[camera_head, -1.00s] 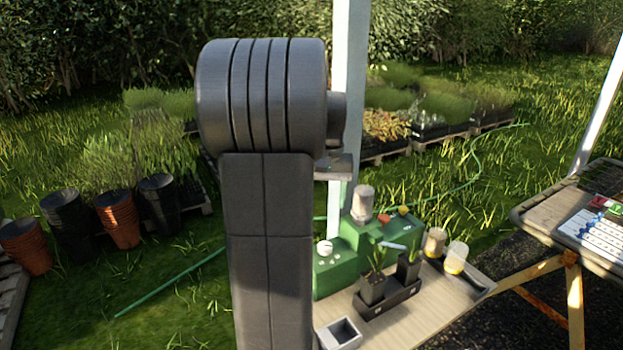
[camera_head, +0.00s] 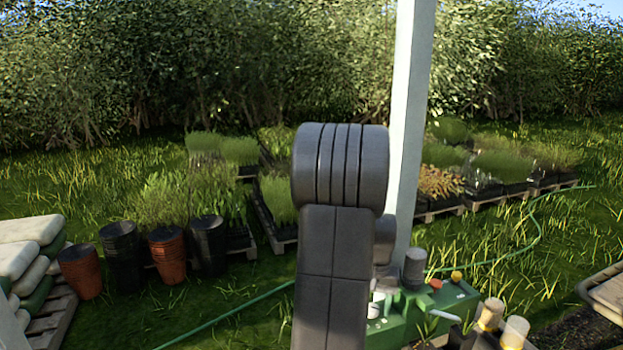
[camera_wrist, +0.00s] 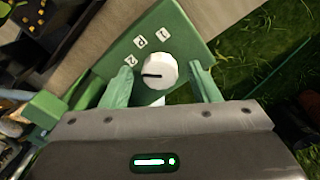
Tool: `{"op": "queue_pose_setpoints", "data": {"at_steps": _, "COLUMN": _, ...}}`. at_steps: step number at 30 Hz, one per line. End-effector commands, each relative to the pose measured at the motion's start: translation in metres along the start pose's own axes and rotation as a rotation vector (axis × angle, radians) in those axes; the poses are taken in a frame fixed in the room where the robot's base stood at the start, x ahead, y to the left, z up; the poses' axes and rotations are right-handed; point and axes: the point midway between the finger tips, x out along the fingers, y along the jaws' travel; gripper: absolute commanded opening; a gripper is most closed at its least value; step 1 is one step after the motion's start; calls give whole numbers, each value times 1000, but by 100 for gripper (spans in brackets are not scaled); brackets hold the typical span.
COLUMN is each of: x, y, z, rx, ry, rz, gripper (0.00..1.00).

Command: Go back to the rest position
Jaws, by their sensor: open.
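My gripper (camera_wrist: 165,88) shows in the wrist view with its two green fingers apart and nothing held between them. Beyond the fingertips is a white round knob (camera_wrist: 160,71) with a dark pointer line, on a green panel (camera_wrist: 190,40) with several small white marked tiles. I cannot tell whether the fingers touch the knob. In the head view my dark arm stands upright in the middle and hides part of the green machine (camera_head: 400,325). The gripper itself is hard to make out there.
A pale post (camera_head: 410,120) stands close behind my arm. Jars (camera_head: 490,314) stand right of the machine. A table corner (camera_head: 606,292) is at the right edge. Stacked pots (camera_head: 122,255) and sacks (camera_head: 30,245) are at the left. A green hose (camera_head: 230,312) crosses the grass.

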Motion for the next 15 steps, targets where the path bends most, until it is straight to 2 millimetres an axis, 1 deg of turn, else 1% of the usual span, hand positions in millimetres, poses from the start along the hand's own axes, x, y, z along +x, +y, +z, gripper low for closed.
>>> {"op": "queue_pose_setpoints", "data": {"at_steps": 11, "x": -2, "y": 0, "z": 0, "rx": 4, "ry": 1, "rz": 0, "gripper": 56}}
{"op": "queue_pose_setpoints", "data": {"at_steps": 15, "x": -12, "y": 0, "z": 0, "rx": -13, "ry": 2, "rz": 0, "gripper": 56}}
